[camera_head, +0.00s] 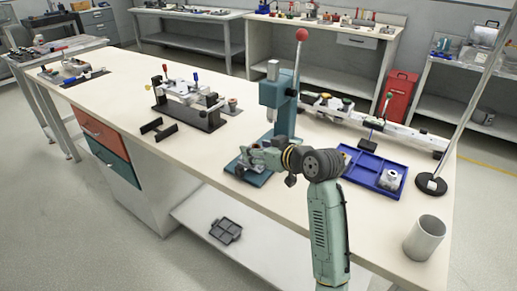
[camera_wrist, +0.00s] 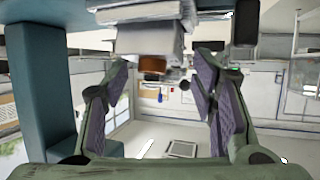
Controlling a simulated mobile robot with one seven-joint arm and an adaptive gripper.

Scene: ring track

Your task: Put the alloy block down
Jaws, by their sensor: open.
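My gripper (camera_head: 246,163) is open, low over the base of the teal press (camera_head: 280,98). In the wrist view my gripper (camera_wrist: 163,62) has its two dark-padded fingers wide apart, with nothing clasped between them. A grey block-like shape (camera_wrist: 150,38) shows at the top of that view, beyond the fingertips. I cannot tell for sure whether it is the alloy block. In the head view my gripper and wrist hide part of the press base (camera_head: 258,179). A pale metal part (camera_head: 390,179) sits in the blue tray (camera_head: 359,176).
The press column stands close to my gripper and fills the left of the wrist view (camera_wrist: 40,80). A clamp fixture (camera_head: 200,115) and a black bracket (camera_head: 158,129) lie farther left. A grey cup (camera_head: 425,238) and a pole stand (camera_head: 432,184) are at the right.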

